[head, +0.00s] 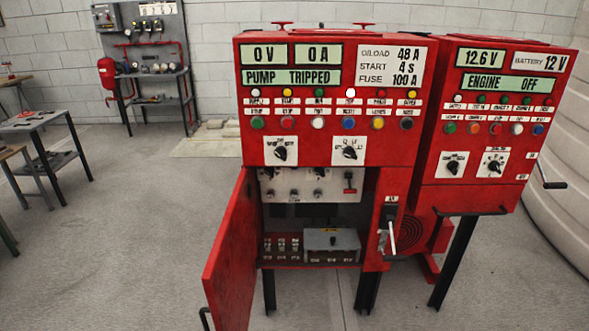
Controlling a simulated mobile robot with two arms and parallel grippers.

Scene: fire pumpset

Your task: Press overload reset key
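The red pump controller cabinet (330,125) stands at the centre, with displays reading 0 V, 0 A and PUMP TRIPPED. Its lower door (232,255) hangs open to the left. Inside, an upper grey panel (312,186) carries several small round parts and a red and black part at its right. Below stand a grey box (332,241) and a row of small dark and white parts (281,247). A blue button (348,123) sits in the button row on the front. I cannot tell which part is the overload reset key; labels are too small. Neither gripper is in view.
A second red cabinet (497,110) reading ENGINE OFF stands close on the right. A lever handle (390,228) sticks out right of the opening. The open door edge reaches forward. Tables (37,120) stand at the left; the floor (130,240) between is clear.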

